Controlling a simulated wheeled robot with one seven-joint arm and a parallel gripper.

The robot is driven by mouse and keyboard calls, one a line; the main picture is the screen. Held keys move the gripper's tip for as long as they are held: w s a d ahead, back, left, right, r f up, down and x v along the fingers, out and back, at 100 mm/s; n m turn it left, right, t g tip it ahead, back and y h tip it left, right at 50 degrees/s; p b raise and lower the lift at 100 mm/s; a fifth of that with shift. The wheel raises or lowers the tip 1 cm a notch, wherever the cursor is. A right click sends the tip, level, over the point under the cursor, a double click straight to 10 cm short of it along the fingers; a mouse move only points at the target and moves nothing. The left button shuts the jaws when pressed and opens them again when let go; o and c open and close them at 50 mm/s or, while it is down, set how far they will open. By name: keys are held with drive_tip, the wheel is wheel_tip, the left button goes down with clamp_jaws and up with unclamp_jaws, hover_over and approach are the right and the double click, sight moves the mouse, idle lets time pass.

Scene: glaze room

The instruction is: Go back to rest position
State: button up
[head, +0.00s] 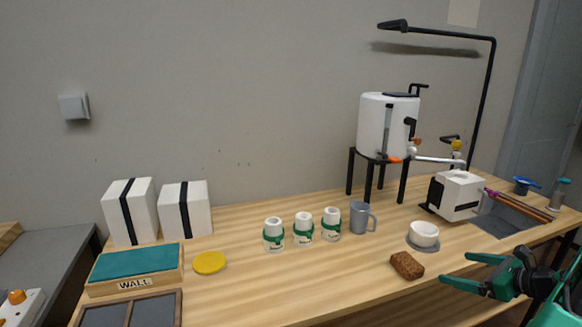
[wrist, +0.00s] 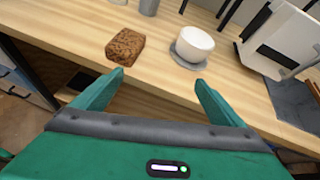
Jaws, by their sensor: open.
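My gripper (head: 459,271) is green and open, with nothing between its fingers. In the head view it is at the lower right, by the front edge of the wooden table (head: 330,282). In the wrist view its two fingers (wrist: 160,92) spread apart below a brown cork-like block (wrist: 126,47) and a white bowl (wrist: 194,44) on a grey round coaster (wrist: 183,58). Both stand on the table, apart from the fingers.
A grey mug (head: 358,217) and several white jars with green bands (head: 303,229) stand mid-table. A white tank on black legs (head: 385,127) and a white machine (head: 457,194) stand behind. A box marked WALE (head: 135,284) and a yellow disc (head: 209,262) are at left.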

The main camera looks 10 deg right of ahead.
drive_tip(key=s+a+r+n+g, duration=0.1)
drive_tip(key=s+a+n+g, duration=0.1)
drive_tip(key=a+n+g, duration=0.35)
drive_tip(key=s+a+r+n+g, duration=0.1)
drive_tip(key=s+a+n+g, duration=0.15)
drive_tip(key=a+n, duration=0.6)
drive_tip(key=s+a+r+n+g+h, duration=0.1)
drive_tip(key=s+a+r+n+g, duration=0.1)
drive_tip(key=s, duration=0.5)
drive_tip(key=s+a+r+n+g+h, duration=0.1)
drive_tip(key=s+a+r+n+g, duration=0.1)
drive_tip(key=s+a+r+n, duration=0.3)
drive_tip(key=s+r+n, duration=0.1)
drive_tip(key=s+n, duration=0.2)
drive_tip(key=n, duration=0.1)
drive_tip(key=shift+s+a+r+g, duration=0.15)
drive_tip(key=shift+s+r+g, duration=0.1)
drive_tip(key=shift+g, duration=0.05)
drive_tip(key=shift+w+f+h, duration=0.25)
drive_tip(key=shift+w+h, duration=0.05)
drive_tip(key=shift+w, duration=0.35)
